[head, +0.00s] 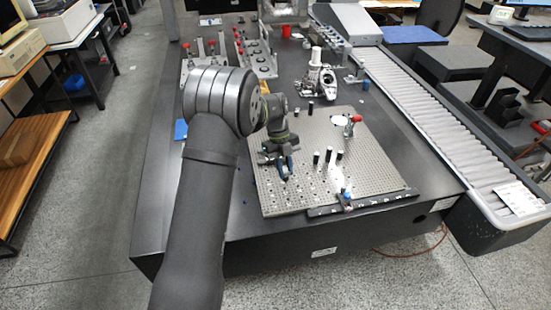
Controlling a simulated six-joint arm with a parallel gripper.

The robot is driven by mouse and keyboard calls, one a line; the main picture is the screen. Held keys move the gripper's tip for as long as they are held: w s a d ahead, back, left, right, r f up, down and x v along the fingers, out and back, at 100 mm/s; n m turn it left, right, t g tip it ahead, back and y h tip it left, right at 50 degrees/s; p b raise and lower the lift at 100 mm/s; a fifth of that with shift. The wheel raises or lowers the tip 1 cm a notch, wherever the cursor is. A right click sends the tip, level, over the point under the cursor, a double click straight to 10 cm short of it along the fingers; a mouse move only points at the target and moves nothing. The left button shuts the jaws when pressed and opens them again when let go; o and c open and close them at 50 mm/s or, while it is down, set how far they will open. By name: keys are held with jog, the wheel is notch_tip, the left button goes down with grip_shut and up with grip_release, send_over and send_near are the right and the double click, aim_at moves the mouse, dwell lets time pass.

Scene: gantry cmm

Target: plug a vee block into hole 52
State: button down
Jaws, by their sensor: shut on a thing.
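My gripper (284,170) is over the left part of the grey perforated plate (370,178), pointing down. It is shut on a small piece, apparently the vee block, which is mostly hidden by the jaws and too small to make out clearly. Rows of larger holes show on the plate near and below the gripper. The hole numbers cannot be read, so I cannot tell which is hole 52. I cannot tell whether the held piece touches the plate.
Several dark pins with pale tops (328,156) stand right of my gripper. A red-topped clamp (351,123) stands farther back on the plate. A black rail (375,202) crosses the plate's front edge. A metal fixture (318,75) stands behind the plate; a roller conveyor (440,120) runs along the right.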

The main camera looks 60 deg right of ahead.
jog(key=s+m, duration=0.1)
jog(key=s+a+m, duration=0.1)
jog(key=shift+m+t+y, duration=0.4)
send_over(289, 203)
jog(key=w+d, duration=0.2)
jog(key=shift+s+a+f, duration=0.1)
jog(key=shift+a+f, duration=0.05)
jog(key=shift+f, duration=1.5)
jog(key=shift+s+a+f, duration=0.1)
jog(key=shift+f, duration=1.5)
jog(key=shift+f, duration=0.9)
jog(key=c, duration=1.2)
grip_release()
jog(key=v, duration=1.7)
jog(key=shift+r, duration=0.25)
jog(key=shift+f, duration=0.1)
